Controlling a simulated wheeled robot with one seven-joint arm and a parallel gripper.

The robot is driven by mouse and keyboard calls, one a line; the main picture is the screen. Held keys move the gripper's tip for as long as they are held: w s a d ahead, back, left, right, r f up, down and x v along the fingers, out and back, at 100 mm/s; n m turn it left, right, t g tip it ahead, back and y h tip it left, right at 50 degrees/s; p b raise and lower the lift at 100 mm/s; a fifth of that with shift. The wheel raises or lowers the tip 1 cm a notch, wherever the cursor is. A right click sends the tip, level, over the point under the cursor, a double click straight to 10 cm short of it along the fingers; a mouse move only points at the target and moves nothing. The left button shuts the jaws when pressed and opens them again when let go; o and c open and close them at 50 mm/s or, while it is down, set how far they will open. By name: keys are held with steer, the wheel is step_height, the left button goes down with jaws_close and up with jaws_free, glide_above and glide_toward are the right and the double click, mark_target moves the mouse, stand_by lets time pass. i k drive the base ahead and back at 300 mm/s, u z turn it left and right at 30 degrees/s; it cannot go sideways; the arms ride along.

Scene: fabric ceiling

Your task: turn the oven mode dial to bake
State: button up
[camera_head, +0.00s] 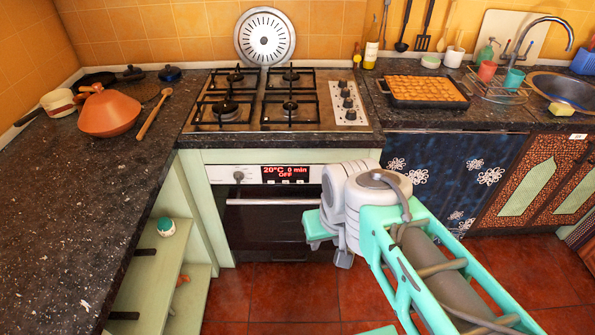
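The oven (268,219) is built in under the cooktop, its dark door closed and a horizontal handle (272,201) across it. Its white control panel has a round mode dial (238,175) at the left. The red display (286,173) reads 20°C, 0 min, OFF. The dial's markings are too small to read. My arm reaches in from the lower right, and its end covers the right part of the oven front. My gripper (322,230) is at that end, right of and lower than the dial, apart from it. Its fingers cannot be made out clearly.
A cooktop (196,113) with black grates and several knobs (348,103) is above the oven. A dark counter (60,215) juts forward at the left, over open mint shelves (152,280). A baking tray (388,88) sits right of the cooktop. Red tile floor (265,290) is clear before the oven.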

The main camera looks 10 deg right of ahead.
mark_target(239, 176)
steer(key=z, duration=0.05)
steer(key=k, duration=0.4)
steer(key=u, duration=0.55)
steer(key=i, duration=0.8)
steer(key=u, duration=1.1)
steer(key=i, duration=0.25)
steer(key=u, duration=0.2)
